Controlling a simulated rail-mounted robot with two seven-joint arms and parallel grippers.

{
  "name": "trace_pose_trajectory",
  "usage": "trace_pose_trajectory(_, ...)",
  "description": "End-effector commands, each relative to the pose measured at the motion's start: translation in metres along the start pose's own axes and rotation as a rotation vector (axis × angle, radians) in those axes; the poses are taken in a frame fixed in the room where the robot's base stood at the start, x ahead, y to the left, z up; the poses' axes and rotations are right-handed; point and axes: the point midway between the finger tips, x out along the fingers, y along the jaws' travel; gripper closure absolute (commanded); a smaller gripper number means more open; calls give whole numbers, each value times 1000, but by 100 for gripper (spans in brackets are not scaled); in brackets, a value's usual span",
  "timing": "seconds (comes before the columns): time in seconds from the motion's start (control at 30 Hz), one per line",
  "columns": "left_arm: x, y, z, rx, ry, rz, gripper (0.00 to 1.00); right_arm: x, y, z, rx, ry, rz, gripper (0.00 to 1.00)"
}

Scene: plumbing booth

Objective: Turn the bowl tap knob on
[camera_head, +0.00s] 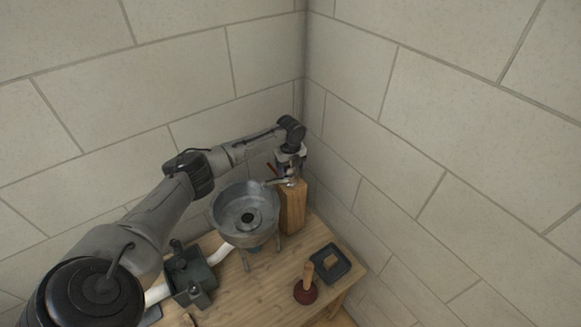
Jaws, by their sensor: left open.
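A grey metal bowl (245,214) stands on legs on the wooden bench, with a dark drain hole in its middle. A wooden post (293,207) stands at the bowl's right, and a metal tap (283,182) at its top reaches toward the bowl's rim. My left arm comes in from the left, passes behind the bowl and bends down at the post. My left gripper (289,172) is at the tap, above the post, and is open. The knob is mostly hidden by the gripper, and I cannot tell whether the fingers touch it. My right gripper is not in view.
A plunger (306,285) with a wooden handle stands on the bench (262,290) at the front right, beside a dark square frame (337,264). A dark box fitting (190,275) with white pipes is left of the bowl. Stone walls meet in a corner close behind.

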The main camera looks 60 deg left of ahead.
Motion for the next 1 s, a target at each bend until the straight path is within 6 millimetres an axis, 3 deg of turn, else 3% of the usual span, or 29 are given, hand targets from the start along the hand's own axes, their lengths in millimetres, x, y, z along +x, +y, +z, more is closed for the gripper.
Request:
trace_pose_trajectory(0.27, 1, 0, 0, 1, 0, 0, 24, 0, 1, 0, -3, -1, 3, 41)
trace_pose_trajectory(0.8, 1, 0, 0, 0, 0, 0, 73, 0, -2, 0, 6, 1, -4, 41)
trace_pose_trajectory(1.0, 0, 0, 0, -19, 1, 0, 73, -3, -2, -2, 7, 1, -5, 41)
